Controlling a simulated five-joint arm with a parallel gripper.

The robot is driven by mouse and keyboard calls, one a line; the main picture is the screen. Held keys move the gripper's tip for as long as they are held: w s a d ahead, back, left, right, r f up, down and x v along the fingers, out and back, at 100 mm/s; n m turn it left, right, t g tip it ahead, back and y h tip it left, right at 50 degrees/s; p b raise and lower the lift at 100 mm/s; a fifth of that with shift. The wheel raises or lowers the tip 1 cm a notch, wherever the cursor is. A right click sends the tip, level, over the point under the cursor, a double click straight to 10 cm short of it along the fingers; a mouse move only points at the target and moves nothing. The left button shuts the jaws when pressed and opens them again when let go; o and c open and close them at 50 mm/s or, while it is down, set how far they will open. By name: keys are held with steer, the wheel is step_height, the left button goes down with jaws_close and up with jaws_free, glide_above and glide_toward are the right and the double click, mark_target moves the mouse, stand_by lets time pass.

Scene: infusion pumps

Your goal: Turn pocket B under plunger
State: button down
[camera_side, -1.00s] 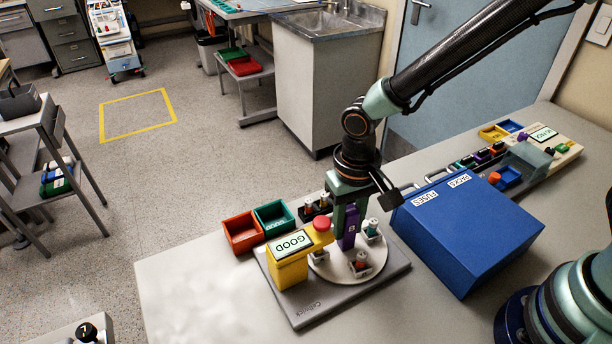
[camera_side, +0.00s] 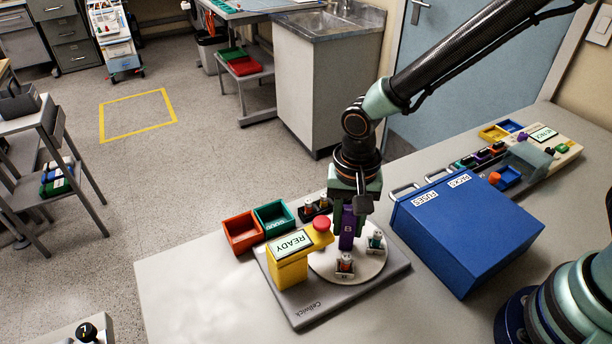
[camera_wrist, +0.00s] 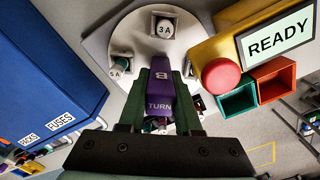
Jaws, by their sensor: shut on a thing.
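A purple handle marked B and TURN (camera_wrist: 161,88) stands up from a pale round turntable (camera_wrist: 140,35). In the side view the handle (camera_side: 347,231) is partly covered by my gripper (camera_side: 348,212). My gripper (camera_wrist: 160,100) is shut on the handle, one dark green finger on each side. White pockets hold fuses marked 3A (camera_wrist: 164,27) and 5A (camera_wrist: 121,66); two pockets (camera_side: 345,264) (camera_side: 375,242) show at the turntable's front and right. The yellow press (camera_side: 288,266) has a red knob (camera_side: 321,223) and its display (camera_side: 292,243) reads READY. The plunger tip and the pocket beneath it are hidden.
A blue box marked FUSES and PACKS (camera_side: 465,230) stands close to the right of the turntable. A red bin (camera_side: 242,232) and a green bin (camera_side: 273,218) sit behind the press. The grey bench at front left (camera_side: 200,290) is clear.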

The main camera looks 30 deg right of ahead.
steer(key=shift+m, duration=5.5)
steer(key=c, duration=0.9)
jaws_free()
steer(key=shift+r, duration=0.15)
step_height(320, 180, up, 12)
steer(key=shift+f, duration=0.1)
